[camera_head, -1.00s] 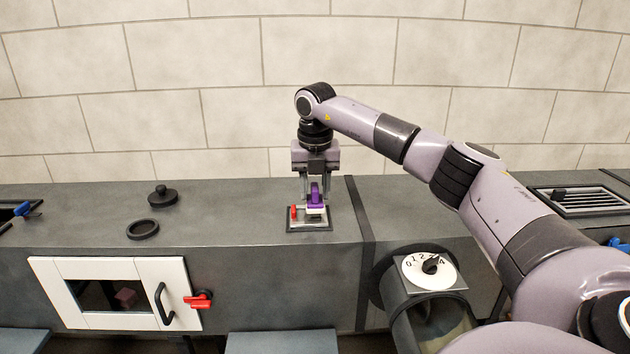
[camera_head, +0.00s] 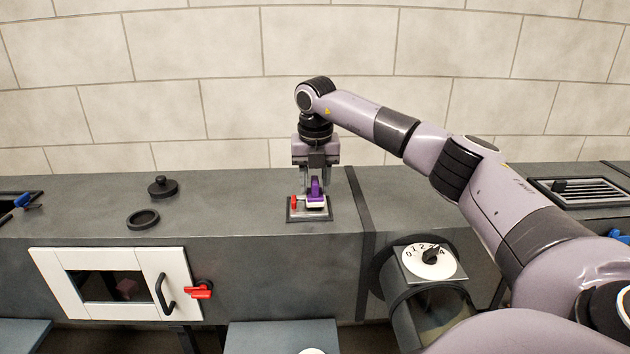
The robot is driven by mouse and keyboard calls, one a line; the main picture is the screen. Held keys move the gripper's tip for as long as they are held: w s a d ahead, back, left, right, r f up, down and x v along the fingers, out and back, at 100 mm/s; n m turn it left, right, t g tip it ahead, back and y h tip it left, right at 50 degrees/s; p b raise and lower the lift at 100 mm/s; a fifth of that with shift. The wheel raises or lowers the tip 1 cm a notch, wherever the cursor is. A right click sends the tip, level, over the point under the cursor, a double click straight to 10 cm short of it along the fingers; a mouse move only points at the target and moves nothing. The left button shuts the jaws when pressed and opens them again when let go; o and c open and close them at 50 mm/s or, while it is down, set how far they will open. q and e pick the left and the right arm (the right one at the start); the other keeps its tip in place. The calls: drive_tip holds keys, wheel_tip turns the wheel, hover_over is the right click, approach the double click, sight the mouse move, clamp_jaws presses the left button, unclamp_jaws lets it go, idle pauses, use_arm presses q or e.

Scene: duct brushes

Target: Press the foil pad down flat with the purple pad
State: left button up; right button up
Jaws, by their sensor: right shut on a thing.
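My right gripper (camera_head: 315,182) points straight down and is shut on the purple pad (camera_head: 316,190), which has a pale underside. The purple pad sits over a small dark-framed plate (camera_head: 293,215) on top of the grey duct. The foil pad cannot be told apart from here; the purple pad and gripper cover the middle of the plate. A small red piece (camera_head: 294,203) stands at the left of the plate. My left gripper does not show.
A black ring (camera_head: 143,220) and a black knobbed lid (camera_head: 162,187) lie on the duct (camera_head: 230,210) to the left. A white-framed door (camera_head: 60,285) with a red latch (camera_head: 200,290) is on the front. A numbered dial (camera_head: 429,260) stands at the lower right.

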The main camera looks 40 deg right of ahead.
drive_tip(key=shift+f, duration=0.55)
idle(0.7)
wheel_tip(320, 180, up, 3)
drive_tip(key=shift+f+p, duration=0.1)
drive_tip(key=shift+p, duration=1)
drive_tip(key=shift+r, duration=2.15)
drive_tip(key=shift+r, duration=0.1)
